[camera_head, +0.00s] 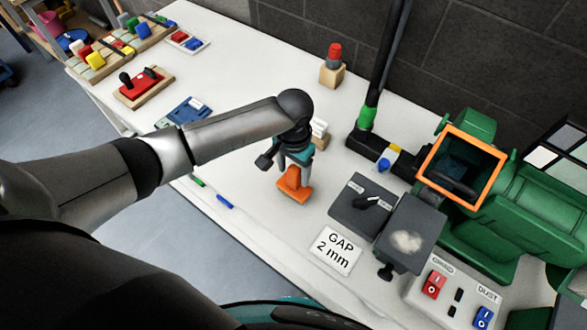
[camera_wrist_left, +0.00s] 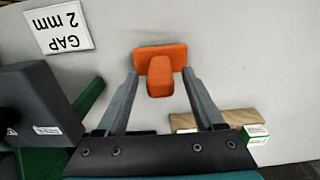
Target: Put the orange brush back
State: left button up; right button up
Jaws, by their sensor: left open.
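The orange brush (camera_head: 294,188) is on the white table below my left gripper (camera_head: 287,167). In the left wrist view the brush (camera_wrist_left: 160,68) shows a wide orange block with a narrower raised handle. My left gripper (camera_wrist_left: 160,80) is open there, with one finger on each side of the handle. Whether either finger touches it, I cannot tell. A wooden block (camera_wrist_left: 212,119) with a white and green piece (camera_wrist_left: 256,132) lies close to the right finger; whether it belongs to the brush, I cannot tell. My right gripper is not in view.
A green grinding machine (camera_head: 470,200) with an orange-framed guard (camera_head: 462,165) fills the right side. A "GAP 2 mm" card (camera_head: 335,248) lies near the brush. Blue (camera_head: 224,201) and green (camera_head: 197,181) markers lie near the front edge. A red-topped wooden block (camera_head: 332,70) stands behind.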

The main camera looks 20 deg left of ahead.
pick_arm(q)
notch_tip(320, 180, up, 12)
jog(key=p, duration=0.2)
dwell(0.4)
